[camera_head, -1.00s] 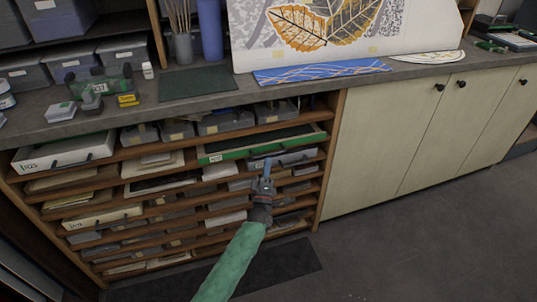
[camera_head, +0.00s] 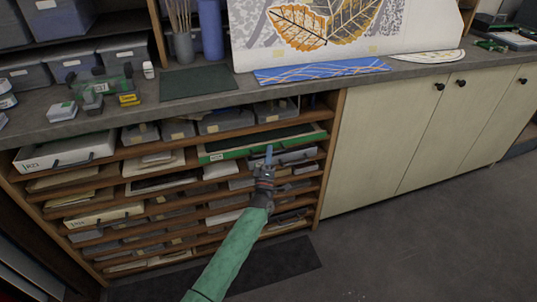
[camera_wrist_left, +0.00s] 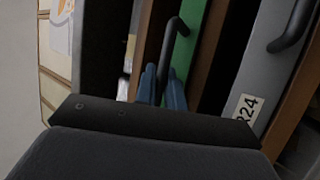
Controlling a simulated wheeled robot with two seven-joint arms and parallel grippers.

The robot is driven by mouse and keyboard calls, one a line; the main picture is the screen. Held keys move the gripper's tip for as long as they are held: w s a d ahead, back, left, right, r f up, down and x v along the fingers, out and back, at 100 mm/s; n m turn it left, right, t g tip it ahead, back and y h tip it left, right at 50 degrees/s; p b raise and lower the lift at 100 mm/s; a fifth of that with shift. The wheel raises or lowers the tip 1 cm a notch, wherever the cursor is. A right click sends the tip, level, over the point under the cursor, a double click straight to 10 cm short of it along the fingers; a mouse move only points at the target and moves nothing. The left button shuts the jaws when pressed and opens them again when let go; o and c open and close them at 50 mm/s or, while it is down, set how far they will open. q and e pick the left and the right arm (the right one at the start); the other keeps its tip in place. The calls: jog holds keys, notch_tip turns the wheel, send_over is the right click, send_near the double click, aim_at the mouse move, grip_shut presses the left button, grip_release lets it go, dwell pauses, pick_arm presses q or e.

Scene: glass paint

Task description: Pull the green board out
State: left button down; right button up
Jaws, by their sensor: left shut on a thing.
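The green board (camera_head: 240,151) lies flat in an upper slot of the wooden rack, with its green front edge and a small white label facing out. In the left wrist view its green edge (camera_wrist_left: 188,45) stands upright in the picture, with a dark hooked handle (camera_wrist_left: 176,36) on it. My left gripper (camera_head: 269,153) is at the front of this edge. Its blue fingers (camera_wrist_left: 162,88) are shut on the handle, and they hide the part between them. My right gripper is not in view.
A grey tray (camera_wrist_left: 254,75) with a label and a dark handle is close beside my left gripper. Wooden shelves (camera_head: 325,160) hold several other boards and trays. Cream cupboards (camera_head: 385,140) stand to the right.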

pick_arm(q)
jog(key=shift+s, duration=0.1)
